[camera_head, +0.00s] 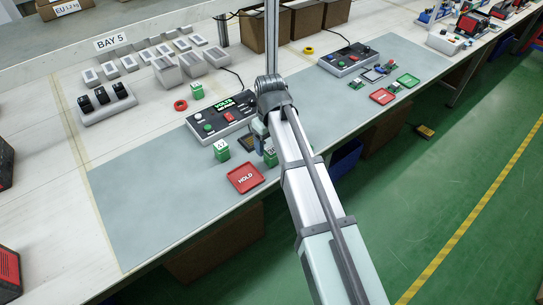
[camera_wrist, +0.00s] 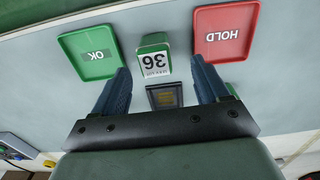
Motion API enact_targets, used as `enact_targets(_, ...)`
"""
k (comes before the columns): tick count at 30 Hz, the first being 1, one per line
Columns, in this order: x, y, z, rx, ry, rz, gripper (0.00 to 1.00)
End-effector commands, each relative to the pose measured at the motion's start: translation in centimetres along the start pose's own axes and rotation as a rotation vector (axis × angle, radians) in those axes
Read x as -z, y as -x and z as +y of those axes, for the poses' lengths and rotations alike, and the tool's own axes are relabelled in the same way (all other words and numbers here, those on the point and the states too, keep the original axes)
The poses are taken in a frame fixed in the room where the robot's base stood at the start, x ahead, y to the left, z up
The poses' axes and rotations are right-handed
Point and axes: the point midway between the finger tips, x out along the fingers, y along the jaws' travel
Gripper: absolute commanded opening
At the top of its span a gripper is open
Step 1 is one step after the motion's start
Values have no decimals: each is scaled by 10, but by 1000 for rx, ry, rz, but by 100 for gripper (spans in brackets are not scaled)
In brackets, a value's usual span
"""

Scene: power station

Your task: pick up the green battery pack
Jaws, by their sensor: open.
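A green battery pack (camera_wrist: 153,40) with a white label reading 36 stands between the trays in the wrist view. In the head view it is a green-and-white block (camera_head: 270,158), partly hidden by my arm. My gripper (camera_wrist: 160,67) is open, with one dark finger on each side of the pack in the picture. Gaps show on both sides; I cannot tell whether the tips have reached its height. Another green pack (camera_head: 221,150) stands to the left in the head view. A third (camera_head: 197,91) stands farther back.
A red HOLD tray (camera_wrist: 226,50) and a green OK tray (camera_wrist: 93,68) flank the pack. A dark square item (camera_wrist: 165,96) lies beside it. A grey tester box (camera_head: 222,117) stands behind my gripper. The grey mat (camera_head: 140,190) is clear at left.

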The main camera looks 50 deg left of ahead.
Motion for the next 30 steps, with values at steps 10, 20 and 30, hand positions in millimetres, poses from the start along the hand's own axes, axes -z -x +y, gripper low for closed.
enact_targets(10, 0, -39, 7, 1, -1, -1, 74)
enact_targets(20, 1, -48, 7, 0, 0, 1, 74)
enact_targets(30, 1, -48, 7, 0, 0, 1, 44)
